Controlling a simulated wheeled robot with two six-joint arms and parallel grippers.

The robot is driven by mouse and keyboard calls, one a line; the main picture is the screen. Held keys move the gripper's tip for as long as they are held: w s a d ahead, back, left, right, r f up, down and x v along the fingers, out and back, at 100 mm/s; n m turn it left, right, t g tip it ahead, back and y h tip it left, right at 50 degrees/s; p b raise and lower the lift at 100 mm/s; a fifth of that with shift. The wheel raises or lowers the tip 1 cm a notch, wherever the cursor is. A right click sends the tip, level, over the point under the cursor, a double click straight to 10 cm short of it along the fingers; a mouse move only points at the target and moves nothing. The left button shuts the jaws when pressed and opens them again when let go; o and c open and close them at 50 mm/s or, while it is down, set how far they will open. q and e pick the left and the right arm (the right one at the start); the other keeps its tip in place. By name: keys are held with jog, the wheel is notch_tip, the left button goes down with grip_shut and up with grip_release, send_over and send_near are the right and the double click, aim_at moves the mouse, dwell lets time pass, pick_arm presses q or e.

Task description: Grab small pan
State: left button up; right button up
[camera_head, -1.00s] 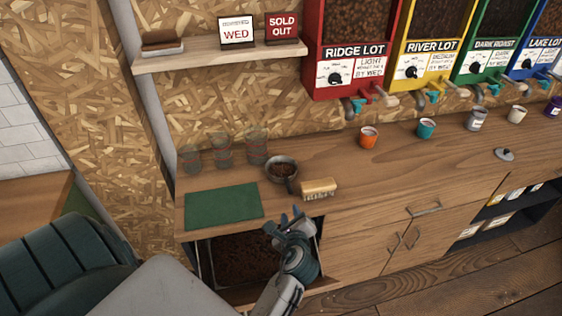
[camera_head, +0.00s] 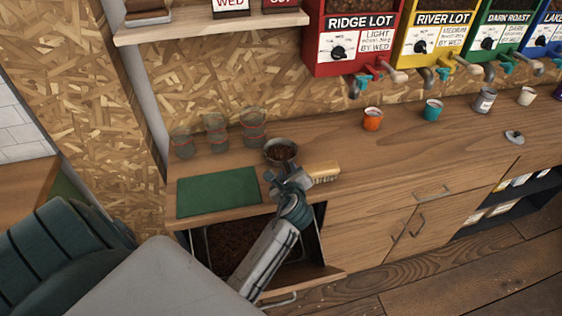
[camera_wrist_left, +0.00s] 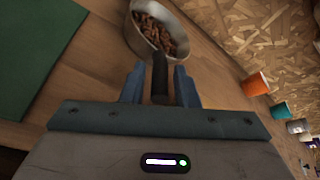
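The small pan (camera_head: 281,150) is a round metal pan with brown beans in it, standing on the wooden counter. In the left wrist view the pan (camera_wrist_left: 158,28) is at the top, and its dark handle (camera_wrist_left: 160,75) points toward me. My left gripper (camera_head: 283,180) is at the pan's near side. In the left wrist view its two fingers (camera_wrist_left: 160,88) are apart, one on each side of the handle, with a gap visible on both sides. The gripper hides most of the handle in the head view. My right gripper is not in view.
A brush (camera_head: 323,172) lies just right of my left gripper. A green mat (camera_head: 217,192) lies to the left, with several glass cups (camera_head: 216,132) behind it. An open drawer (camera_head: 318,278) with beans is below. Orange (camera_head: 373,119) and teal (camera_head: 432,110) cups stand further right.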

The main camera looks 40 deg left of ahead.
pick_arm(q)
jog(key=shift+b+x, duration=0.35)
jog(key=shift+x, duration=0.7)
jog(key=shift+d, duration=0.1)
grip_shut()
jog(key=shift+r, duration=0.15)
